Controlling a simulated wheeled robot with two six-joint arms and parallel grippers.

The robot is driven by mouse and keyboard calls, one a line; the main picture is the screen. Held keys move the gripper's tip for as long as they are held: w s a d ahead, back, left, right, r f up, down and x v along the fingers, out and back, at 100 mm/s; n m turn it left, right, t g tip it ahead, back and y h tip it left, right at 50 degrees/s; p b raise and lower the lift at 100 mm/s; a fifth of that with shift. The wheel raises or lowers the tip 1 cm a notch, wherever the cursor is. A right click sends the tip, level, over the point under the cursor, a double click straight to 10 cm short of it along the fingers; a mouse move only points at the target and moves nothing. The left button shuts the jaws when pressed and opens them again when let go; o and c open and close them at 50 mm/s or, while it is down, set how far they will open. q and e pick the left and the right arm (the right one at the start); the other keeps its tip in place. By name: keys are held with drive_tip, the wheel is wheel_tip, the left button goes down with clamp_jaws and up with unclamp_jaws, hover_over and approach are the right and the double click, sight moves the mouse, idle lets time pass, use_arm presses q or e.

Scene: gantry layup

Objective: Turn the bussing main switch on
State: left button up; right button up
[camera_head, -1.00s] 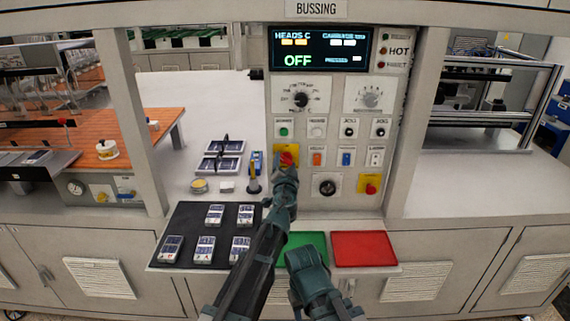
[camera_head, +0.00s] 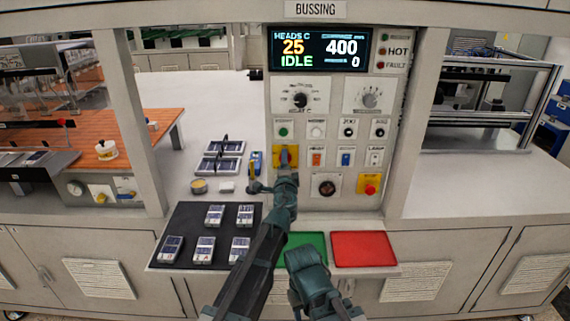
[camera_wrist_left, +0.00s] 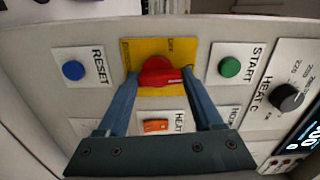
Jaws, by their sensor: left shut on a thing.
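The main switch is a red rotary knob (camera_wrist_left: 158,72) on a yellow plate (camera_wrist_left: 178,48) in the left wrist view. The yellow plate also shows on the panel in the head view (camera_head: 277,162), partly hidden by my wrist. My left gripper (camera_wrist_left: 160,80) has one finger on each side of the knob and is shut on it. In the head view my left gripper (camera_head: 288,160) reaches up to the plate, its wrist rolled.
Close around the switch are a green START button (camera_wrist_left: 229,67), a blue RESET button (camera_wrist_left: 73,70) and an orange rocker (camera_wrist_left: 157,126). A red-on-yellow stop button (camera_head: 370,189) sits lower right. Below are a green tray (camera_head: 306,243), a red tray (camera_head: 364,248) and a black mat (camera_head: 184,222) with several modules.

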use_arm(q)
drive_tip(key=shift+s+m, duration=0.1)
drive_tip(key=shift+m, duration=0.4)
drive_tip(key=o, duration=1.4)
drive_tip(key=shift+c, duration=0.2)
